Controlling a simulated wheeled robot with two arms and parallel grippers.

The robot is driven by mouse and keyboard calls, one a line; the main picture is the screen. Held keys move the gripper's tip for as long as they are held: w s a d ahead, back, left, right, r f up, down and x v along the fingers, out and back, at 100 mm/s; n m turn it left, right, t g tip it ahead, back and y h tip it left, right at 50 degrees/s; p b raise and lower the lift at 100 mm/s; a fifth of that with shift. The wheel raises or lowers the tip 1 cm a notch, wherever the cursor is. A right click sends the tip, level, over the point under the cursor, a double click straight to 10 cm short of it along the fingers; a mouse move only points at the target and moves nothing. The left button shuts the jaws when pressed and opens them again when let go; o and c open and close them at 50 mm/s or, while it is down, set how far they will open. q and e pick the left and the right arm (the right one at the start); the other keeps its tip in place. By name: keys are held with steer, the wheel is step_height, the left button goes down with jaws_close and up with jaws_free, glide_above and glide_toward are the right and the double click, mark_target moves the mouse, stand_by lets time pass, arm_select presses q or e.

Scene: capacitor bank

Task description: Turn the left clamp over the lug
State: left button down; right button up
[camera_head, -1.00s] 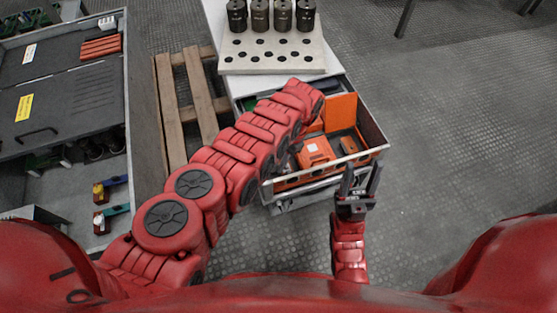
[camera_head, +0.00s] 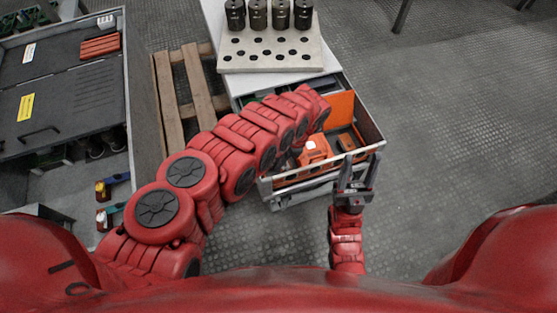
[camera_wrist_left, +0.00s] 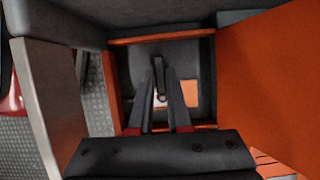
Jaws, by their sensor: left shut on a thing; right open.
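My left gripper (camera_wrist_left: 161,76) points down into a small orange-walled compartment in the left wrist view. Its two dark fingers are shut on a narrow dark bar with a small ring-like end, which appears to be the left clamp (camera_wrist_left: 161,94). A white patch and an orange patch lie below and beside it. I cannot make out the lug or how the clamp is turned over it. In the head view my left arm covers its own gripper and the clamp. My right gripper (camera_head: 357,172) is open and empty at the drawer's front edge.
The open drawer (camera_head: 330,176) holds an orange block (camera_head: 315,149) and a smaller brown-orange piece (camera_head: 345,144). Behind stands a holed board (camera_head: 270,62) with black cylinders. A wooden pallet (camera_head: 170,105) and a grey bench (camera_head: 75,105) are left. Floor at right is clear.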

arm_select(q)
steer(key=c, duration=1.1)
jaws_free()
steer(key=shift+c, duration=0.2)
steer(key=shift+r, duration=0.1)
steer(key=p+v, duration=0.3)
steer(key=v, duration=1.4)
steer(key=shift+r, duration=0.1)
